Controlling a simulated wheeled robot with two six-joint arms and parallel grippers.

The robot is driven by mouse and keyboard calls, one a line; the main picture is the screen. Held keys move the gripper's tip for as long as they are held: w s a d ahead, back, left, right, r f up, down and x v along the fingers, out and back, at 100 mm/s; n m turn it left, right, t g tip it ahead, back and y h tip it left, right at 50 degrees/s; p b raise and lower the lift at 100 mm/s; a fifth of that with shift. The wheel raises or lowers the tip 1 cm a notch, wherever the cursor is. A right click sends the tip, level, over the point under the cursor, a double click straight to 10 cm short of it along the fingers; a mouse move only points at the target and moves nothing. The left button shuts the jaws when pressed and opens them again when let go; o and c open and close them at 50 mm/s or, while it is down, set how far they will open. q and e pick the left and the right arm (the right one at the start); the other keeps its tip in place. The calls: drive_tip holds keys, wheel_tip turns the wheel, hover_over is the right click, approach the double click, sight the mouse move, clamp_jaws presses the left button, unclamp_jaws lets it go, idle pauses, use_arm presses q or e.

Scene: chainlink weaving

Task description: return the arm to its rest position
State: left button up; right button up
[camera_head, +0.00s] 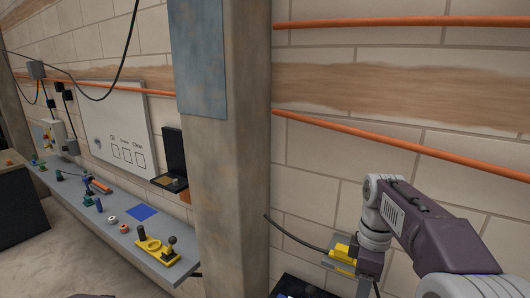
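My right arm (430,235) comes in from the lower right, with a purple link and grey joints. It is bent, and its wrist points down in front of the block wall. My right gripper (368,288) is at the lower edge of the view, and its fingertips are cut off or too small to read. A yellow part (342,253) on a grey plate shows just left of the wrist; I cannot tell whether they touch. My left gripper is not in view.
A concrete pillar (235,140) stands left of my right arm. A long grey shelf (105,225) beyond it bears a yellow holder (156,251), a blue square (142,213) and several small parts. A whiteboard (115,130) hangs above. Orange pipes (400,143) run along the wall.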

use_arm(q)
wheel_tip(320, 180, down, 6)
drive_tip(key=b, duration=0.5)
use_arm(e)
drive_tip(key=s+a+f+m, duration=0.2)
drive_tip(key=s+f+m, duration=0.3)
drive_tip(key=f, duration=0.7)
drive_tip(key=s+a+f+m+t, duration=0.1)
drive_tip(key=s+f+m, duration=0.5)
drive_tip(key=f, duration=0.6)
drive_tip(key=shift+a+m+t, duration=0.3)
drive_tip(key=shift+a+m, duration=0.35)
drive_tip(key=shift+m, duration=0.25)
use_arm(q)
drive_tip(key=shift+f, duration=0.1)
